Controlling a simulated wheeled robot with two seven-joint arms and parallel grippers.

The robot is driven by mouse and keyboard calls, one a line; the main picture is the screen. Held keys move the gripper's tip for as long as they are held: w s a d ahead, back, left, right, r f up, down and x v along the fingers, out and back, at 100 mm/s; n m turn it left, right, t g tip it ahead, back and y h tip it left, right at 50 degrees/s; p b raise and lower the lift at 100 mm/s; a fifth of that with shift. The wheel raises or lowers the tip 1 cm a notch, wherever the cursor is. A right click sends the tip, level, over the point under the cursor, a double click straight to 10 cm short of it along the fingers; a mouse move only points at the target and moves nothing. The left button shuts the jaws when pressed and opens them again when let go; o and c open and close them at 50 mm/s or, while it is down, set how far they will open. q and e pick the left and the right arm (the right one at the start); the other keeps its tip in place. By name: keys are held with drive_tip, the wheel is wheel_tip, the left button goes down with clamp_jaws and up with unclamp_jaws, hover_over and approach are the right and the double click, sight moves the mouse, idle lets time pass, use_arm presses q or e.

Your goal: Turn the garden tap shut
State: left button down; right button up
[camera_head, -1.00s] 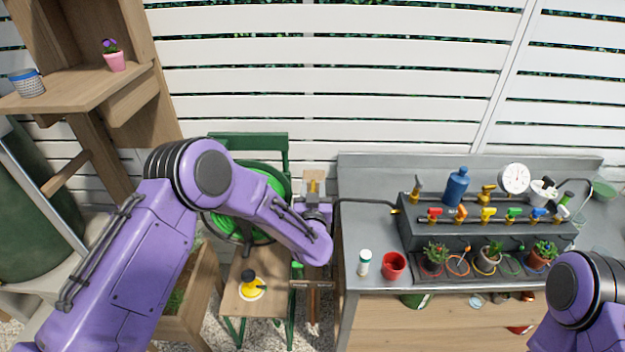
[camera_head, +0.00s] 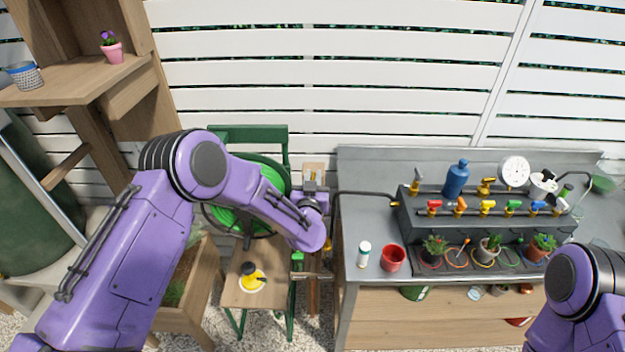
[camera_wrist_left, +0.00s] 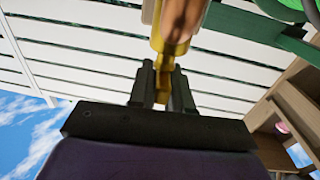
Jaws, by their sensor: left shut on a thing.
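In the left wrist view the dark fingers of my left gripper (camera_wrist_left: 163,85) are closed on the brass-coloured garden tap (camera_wrist_left: 172,45). Only part of the tap shows there, and its opening cannot be judged. In the head view my left arm reaches in front of the green chair to the wooden post (camera_head: 314,168) by the bench's left end. The arm's purple wrist hides much of the post and the grip. My right arm shows at the lower right, but its gripper is out of view.
A grey-topped bench (camera_head: 365,215) holds a red cup (camera_head: 393,258), a white bottle (camera_head: 364,254), small plants and a row of coloured valves. A dark pipe (camera_head: 365,192) runs from the post area to the bench. A green chair (camera_head: 250,137) stands left of the post.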

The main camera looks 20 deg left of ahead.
use_arm(q)
drive_tip(key=m+h+b, duration=0.1)
drive_tip(key=m+h, duration=0.1)
drive_tip(key=h, duration=0.1)
drive_tip(key=m+h+b, duration=0.1)
drive_tip(key=h, duration=0.1)
drive_tip(key=shift+f+b, duration=0.25)
drive_tip(key=shift+b, duration=0.05)
drive_tip(key=m+h+b, duration=0.2)
drive_tip(key=h, duration=0.1)
drive_tip(key=m+g+h+b, duration=0.1)
drive_tip(key=m+h+b, duration=0.1)
drive_tip(key=h, duration=0.1)
drive_tip(key=shift+a+m+h, duration=0.1)
drive_tip(key=shift+m+h, duration=0.2)
drive_tip(key=m+g+h+b, duration=0.2)
drive_tip(key=h, duration=0.1)
drive_tip(key=shift+m+g+h+b, duration=0.3)
drive_tip(key=shift+m+g+h, duration=0.1)
drive_tip(key=m+g+h+b, duration=0.4)
drive_tip(key=m+g+b, duration=0.1)
drive_tip(key=g, duration=0.1)
drive_tip(key=shift+h, duration=0.3)
drive_tip(key=shift+r+m+g+h+b, duration=0.1)
drive_tip(key=shift+m+g+h+b, duration=0.4)
drive_tip(key=shift+m+g+b, duration=0.5)
drive_tip(key=shift+r+g, duration=0.1)
drive_tip(key=shift+g, duration=0.3)
drive_tip(key=shift+r+b, duration=0.1)
drive_tip(key=shift+b, duration=0.2)
